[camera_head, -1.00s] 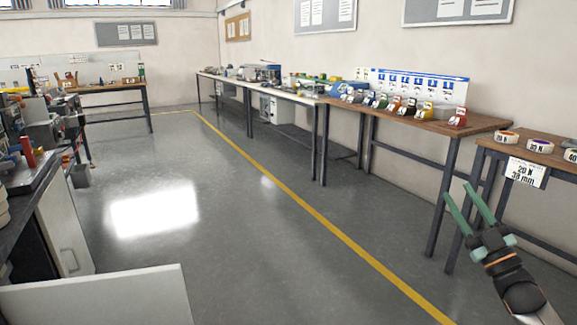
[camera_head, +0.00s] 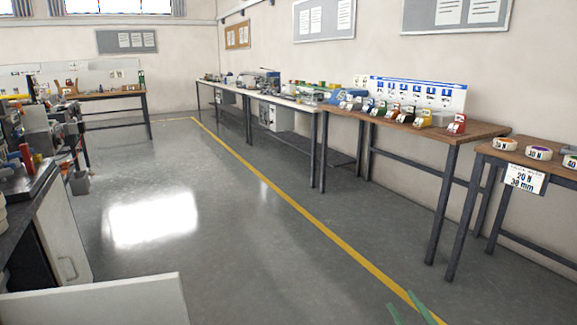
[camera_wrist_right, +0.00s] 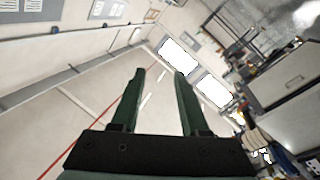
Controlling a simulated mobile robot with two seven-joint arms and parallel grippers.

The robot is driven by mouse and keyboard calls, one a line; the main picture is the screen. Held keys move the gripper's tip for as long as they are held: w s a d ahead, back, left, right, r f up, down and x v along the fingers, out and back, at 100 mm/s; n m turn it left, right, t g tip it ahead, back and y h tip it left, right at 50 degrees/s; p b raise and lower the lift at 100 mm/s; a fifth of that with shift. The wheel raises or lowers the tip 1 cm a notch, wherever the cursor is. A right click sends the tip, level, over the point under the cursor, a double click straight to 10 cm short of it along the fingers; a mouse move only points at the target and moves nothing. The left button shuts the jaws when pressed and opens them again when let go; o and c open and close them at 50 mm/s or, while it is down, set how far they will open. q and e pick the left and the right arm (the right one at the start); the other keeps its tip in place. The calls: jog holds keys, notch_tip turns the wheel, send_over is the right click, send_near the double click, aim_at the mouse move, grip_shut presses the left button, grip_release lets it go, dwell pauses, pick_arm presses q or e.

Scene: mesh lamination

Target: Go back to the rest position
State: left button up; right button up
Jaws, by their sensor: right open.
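My right gripper (camera_head: 410,312) shows only its green fingertips at the bottom edge of the head view, right of centre, over the floor. In the right wrist view its two green fingers (camera_wrist_right: 160,75) are spread apart with nothing between them. The rest of the right arm is out of the head view. My left gripper is not in view.
A wooden table (camera_head: 480,132) with coloured holders stands along the right wall. A nearer table (camera_head: 545,158) carries labelled rolls and a "20 N 38 mm" sign (camera_head: 525,177). A dark workbench (camera_head: 30,195) stands at left. The grey floor (camera_head: 240,235) between is clear.

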jog(key=s+a+r+m+p, duration=0.1)
jog(key=s+a+m, duration=0.1)
jog(key=s+a, duration=0.45)
jog(key=s+a+m+p, duration=0.1)
jog(key=s+a+m, duration=0.15)
jog(key=s, duration=0.65)
pick_arm(q)
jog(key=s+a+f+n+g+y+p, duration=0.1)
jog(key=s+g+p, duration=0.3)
jog(key=p, duration=0.6)
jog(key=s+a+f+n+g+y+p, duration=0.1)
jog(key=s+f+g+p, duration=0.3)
jog(key=p, duration=0.7)
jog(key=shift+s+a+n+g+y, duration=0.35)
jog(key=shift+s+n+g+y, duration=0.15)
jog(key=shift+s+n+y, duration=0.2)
pick_arm(e)
jog(key=s+d+f+m+g+h, duration=0.2)
jog(key=s+f+g, duration=0.3)
jog(key=s+g, duration=0.4)
jog(key=shift+s+f+g, duration=0.2)
jog(key=shift+f+g, duration=0.1)
